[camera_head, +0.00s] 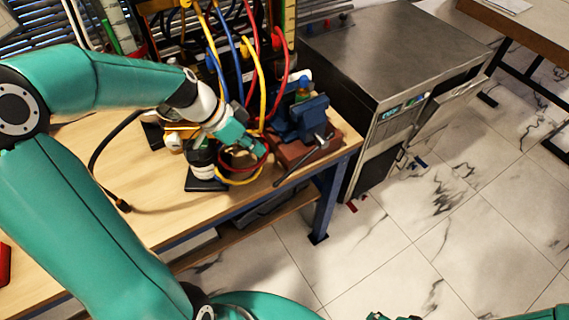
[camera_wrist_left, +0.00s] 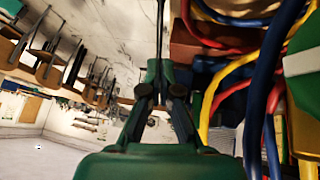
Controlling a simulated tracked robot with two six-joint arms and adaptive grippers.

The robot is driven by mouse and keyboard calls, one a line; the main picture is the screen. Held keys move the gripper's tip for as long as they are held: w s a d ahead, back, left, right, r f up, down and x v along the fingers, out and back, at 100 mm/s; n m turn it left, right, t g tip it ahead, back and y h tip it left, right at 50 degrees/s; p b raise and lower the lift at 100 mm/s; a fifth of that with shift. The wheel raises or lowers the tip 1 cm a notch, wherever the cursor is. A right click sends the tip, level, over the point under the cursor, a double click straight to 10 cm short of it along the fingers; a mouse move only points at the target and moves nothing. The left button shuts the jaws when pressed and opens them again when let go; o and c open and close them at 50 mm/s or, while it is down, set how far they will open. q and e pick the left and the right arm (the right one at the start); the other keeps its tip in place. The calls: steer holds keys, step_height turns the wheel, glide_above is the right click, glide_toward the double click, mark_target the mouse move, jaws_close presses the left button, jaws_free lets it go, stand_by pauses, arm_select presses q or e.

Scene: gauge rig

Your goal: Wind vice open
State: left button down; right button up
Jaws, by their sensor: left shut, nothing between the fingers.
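The blue vice (camera_head: 298,121) stands on a reddish-brown base (camera_head: 293,152) at the right front corner of the wooden bench. Its dark handle bar (camera_head: 303,160) slants down to the left in front of it. My left gripper (camera_head: 258,150) is just left of the vice, among the hanging hoses. It is shut with nothing in it. In the left wrist view the closed fingers (camera_wrist_left: 160,72) point up the picture, with a reddish-brown block (camera_wrist_left: 198,45) close to their right. Whether the fingertips touch the handle is unclear. Only green slivers of my right arm's end show at the bottom edge.
Yellow, red and blue hoses (camera_head: 243,65) hang from a rack behind and around the left gripper. A black cable (camera_head: 97,160) lies on the bench (camera_head: 165,210). A grey metal cabinet (camera_head: 395,45) stands right of the vice. The tiled floor in front is mostly clear.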

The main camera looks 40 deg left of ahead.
arm_select(q)
steer(key=x, duration=1.1)
steer(key=shift+p, duration=0.3)
steer(key=shift+w+f, duration=0.1)
steer(key=shift+f, duration=0.1)
steer(key=b+x, duration=0.1)
steer(key=b, duration=0.2)
steer(key=shift+w+f, duration=0.1)
steer(key=shift+f, duration=0.2)
steer(key=shift+a, duration=0.1)
